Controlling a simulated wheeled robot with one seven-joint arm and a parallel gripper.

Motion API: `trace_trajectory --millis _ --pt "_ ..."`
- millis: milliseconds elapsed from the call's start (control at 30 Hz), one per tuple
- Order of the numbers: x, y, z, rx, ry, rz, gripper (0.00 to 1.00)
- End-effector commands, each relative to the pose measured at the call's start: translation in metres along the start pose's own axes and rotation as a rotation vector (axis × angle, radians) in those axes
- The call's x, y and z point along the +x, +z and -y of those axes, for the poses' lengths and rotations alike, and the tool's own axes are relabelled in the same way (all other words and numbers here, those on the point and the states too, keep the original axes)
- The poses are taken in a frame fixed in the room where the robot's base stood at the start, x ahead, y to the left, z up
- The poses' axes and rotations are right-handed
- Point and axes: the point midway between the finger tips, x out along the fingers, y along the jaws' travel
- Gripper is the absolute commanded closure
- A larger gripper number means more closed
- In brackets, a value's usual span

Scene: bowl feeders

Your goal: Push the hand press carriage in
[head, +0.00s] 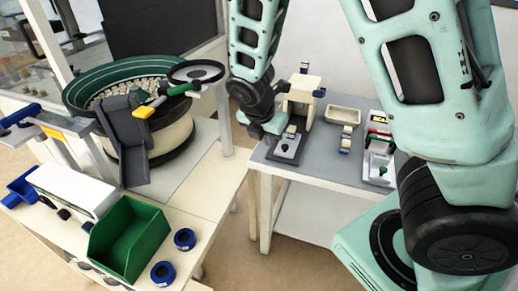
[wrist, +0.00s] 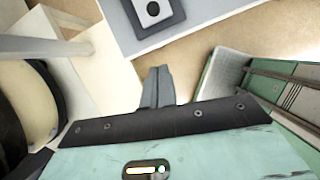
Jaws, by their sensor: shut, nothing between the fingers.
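The hand press (head: 301,90) is a cream upright block on the grey side table. Its carriage (head: 286,151), a dark plate with a pale insert, sticks out toward the table's front edge. In the wrist view, part of the carriage (wrist: 170,18) shows at the top edge, with a pale square and a round dark hole. My gripper (head: 268,129) is left of the carriage in the head view. In the wrist view its grey fingers (wrist: 158,86) are closed together, empty, and appear apart from the carriage. Their exact height is unclear.
A cream tray (head: 343,115), a small coloured block (head: 345,140) and a white tray of parts (head: 378,150) are right of the press. A bowl feeder (head: 150,100) stands left, with a green bin (head: 128,238) in front. A gap separates the two tables.

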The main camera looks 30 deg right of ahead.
Motion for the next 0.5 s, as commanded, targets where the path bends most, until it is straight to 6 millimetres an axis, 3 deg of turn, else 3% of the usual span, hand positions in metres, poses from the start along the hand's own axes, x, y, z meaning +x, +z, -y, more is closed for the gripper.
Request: trace_trajectory --millis 500 --pt "0.097 -0.001 0.002 0.006 -0.005 -0.001 1.00"
